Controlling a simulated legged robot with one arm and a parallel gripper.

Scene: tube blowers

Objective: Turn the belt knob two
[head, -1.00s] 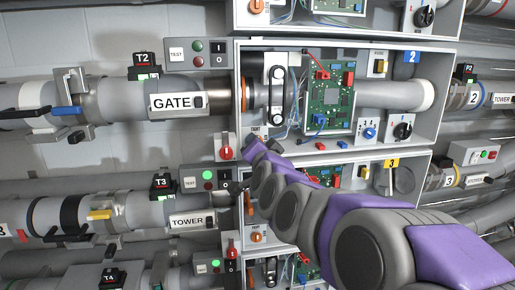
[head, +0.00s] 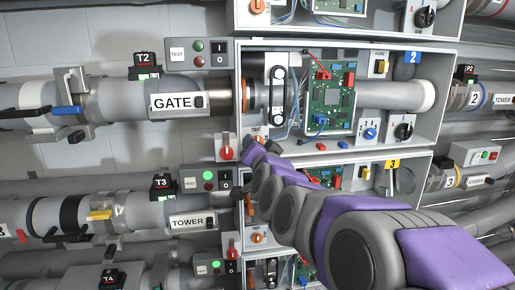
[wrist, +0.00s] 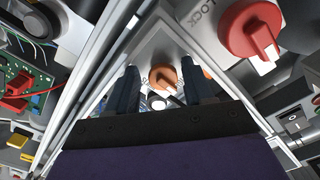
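The belt knob two is an orange knob (wrist: 163,77) at the lower left corner of box 2. In the wrist view it sits between the two dark fingers of my gripper (wrist: 160,88), which are apart, one to each side. I cannot tell whether the fingertips reach past the knob or touch it. In the head view my arm's end (head: 250,146) is at that corner and largely hides the knob. The open box 2 (head: 437,110) carries a blue 2 label and has a black belt (head: 276,90) inside.
A red lock knob (wrist: 252,32) is close to the right of my gripper in the wrist view, and also shows in the head view (head: 227,153). A green circuit board (head: 330,98) is inside box 2.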

